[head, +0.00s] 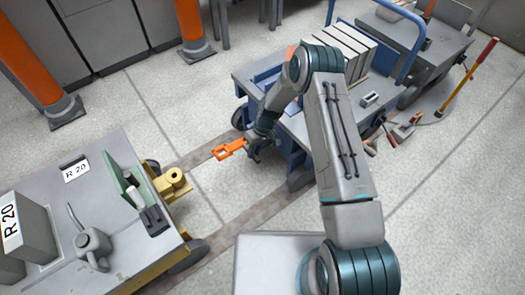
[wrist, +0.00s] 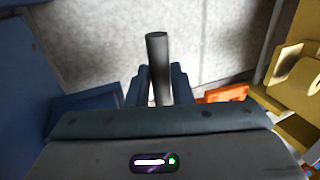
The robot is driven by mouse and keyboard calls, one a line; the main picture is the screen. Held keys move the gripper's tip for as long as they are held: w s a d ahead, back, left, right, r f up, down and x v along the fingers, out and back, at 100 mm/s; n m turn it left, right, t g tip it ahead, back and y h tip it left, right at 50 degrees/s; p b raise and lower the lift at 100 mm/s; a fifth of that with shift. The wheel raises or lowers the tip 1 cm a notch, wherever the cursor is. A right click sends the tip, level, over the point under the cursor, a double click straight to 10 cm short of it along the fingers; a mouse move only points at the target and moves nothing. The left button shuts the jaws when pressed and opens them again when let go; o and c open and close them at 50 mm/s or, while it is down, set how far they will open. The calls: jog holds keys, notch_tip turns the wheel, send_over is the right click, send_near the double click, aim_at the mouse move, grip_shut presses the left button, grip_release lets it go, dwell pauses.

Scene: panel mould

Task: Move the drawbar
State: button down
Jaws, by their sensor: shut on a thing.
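The drawbar (head: 230,148) is an orange bar with a forked end, pointing left from the blue cart (head: 285,150) in the head view. Its orange part also shows in the wrist view (wrist: 222,94), right of the fingers. My gripper (head: 256,147) is at the drawbar's right end, by the cart. In the wrist view my gripper (wrist: 158,85) is shut on an upright dark rod (wrist: 157,50), which seems to be the drawbar's grip. The joint between rod and bar is hidden. The fork is apart from the yellow coupling (head: 173,185) on the left cart.
Orange posts (head: 190,25) stand at the back left. A brown floor strip (head: 235,220) runs between the carts. Floor is clear between fork and coupling.

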jog(key=shift+w+d+r+g+y, duration=0.15)
jog(key=shift+r+g+y, duration=0.25)
jog(key=shift+r+y, duration=0.1)
jog(key=c, duration=1.3)
grip_release()
jog(key=p+v, duration=0.4)
jog(key=v, duration=0.9)
jog(key=shift+d+r, duration=0.2)
jog(key=shift+r, duration=0.15)
jog(key=shift+w, duration=0.1)
